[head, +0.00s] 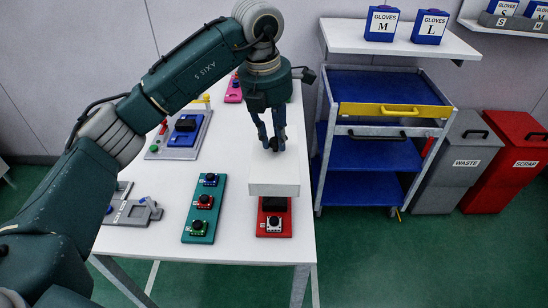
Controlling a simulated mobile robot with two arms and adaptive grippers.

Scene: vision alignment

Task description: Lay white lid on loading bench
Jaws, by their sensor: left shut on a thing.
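The white lid (274,188) is a flat, square-edged block with a small dark knob on top. My left gripper (273,146) points down and is shut on the lid at this knob. The lid hides part of a red plate (264,232) with black parts on it; I cannot tell whether it touches them. The white-topped bench (160,238), which seems to be the loading bench, lies under all this. My right gripper is not in view.
A teal plate (196,238) with several round parts stands left of the red plate. Grey fixtures (132,211) and a blue block on a grey base (186,137) are further left. A blue cart (372,152) stands right of the bench, then grey and red bins (505,165).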

